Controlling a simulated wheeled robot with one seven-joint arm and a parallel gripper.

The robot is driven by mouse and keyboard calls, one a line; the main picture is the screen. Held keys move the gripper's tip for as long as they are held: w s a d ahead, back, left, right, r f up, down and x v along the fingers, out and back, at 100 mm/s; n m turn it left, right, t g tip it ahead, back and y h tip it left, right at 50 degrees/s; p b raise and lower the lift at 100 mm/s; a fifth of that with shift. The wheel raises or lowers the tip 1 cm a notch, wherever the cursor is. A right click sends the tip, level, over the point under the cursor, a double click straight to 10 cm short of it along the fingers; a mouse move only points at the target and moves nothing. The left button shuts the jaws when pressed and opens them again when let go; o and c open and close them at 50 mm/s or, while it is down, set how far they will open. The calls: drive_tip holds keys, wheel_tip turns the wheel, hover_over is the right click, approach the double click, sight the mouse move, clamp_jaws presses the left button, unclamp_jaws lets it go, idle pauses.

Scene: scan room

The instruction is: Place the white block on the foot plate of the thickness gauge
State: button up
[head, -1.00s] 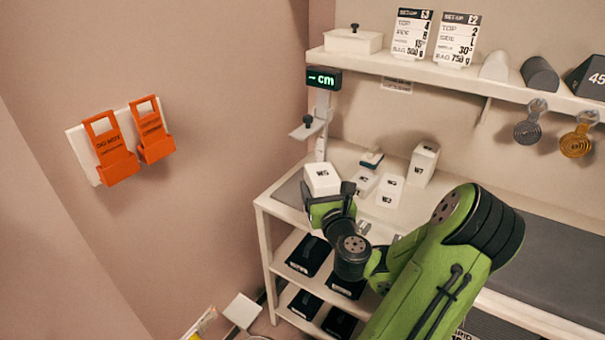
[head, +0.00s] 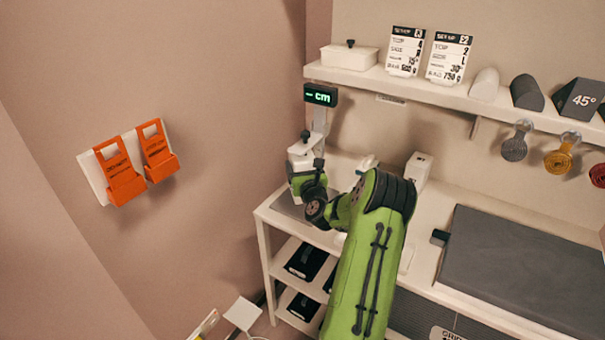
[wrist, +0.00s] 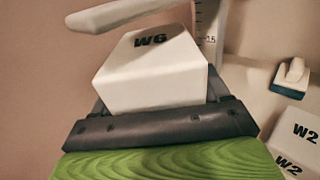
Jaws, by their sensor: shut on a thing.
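The white block marked W6 (wrist: 152,72) fills the middle of the wrist view, between the dark jaws of my gripper (wrist: 160,120). My gripper is shut on it. In the head view my gripper (head: 306,178) holds the white block (head: 301,160) at the thickness gauge (head: 320,118), above the grey mat at the table's left end. The gauge has a lit "cm" display (head: 320,95) and an upright scale (wrist: 208,35). A pale arm of the gauge (wrist: 125,12) shows above and left of the block. The foot plate is hidden behind the block and gripper.
White blocks marked W2 (wrist: 298,130) stand to the right in the wrist view, with a small blue-based item (wrist: 290,75) behind them. A tall white block (head: 418,168) stands near the back wall. A shelf (head: 440,93) overhangs the table. A dark grey mat (head: 525,262) covers the right side.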

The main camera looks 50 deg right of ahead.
wheel_tip(320, 180, down, 3)
drive_tip(key=shift+r+b, duration=0.1)
drive_tip(key=shift+b, duration=0.55)
drive_tip(key=shift+r, duration=0.15)
drive_tip(key=o, duration=1.8)
drive_tip(key=shift+s, duration=0.1)
drive_tip(key=shift+a, duration=0.1)
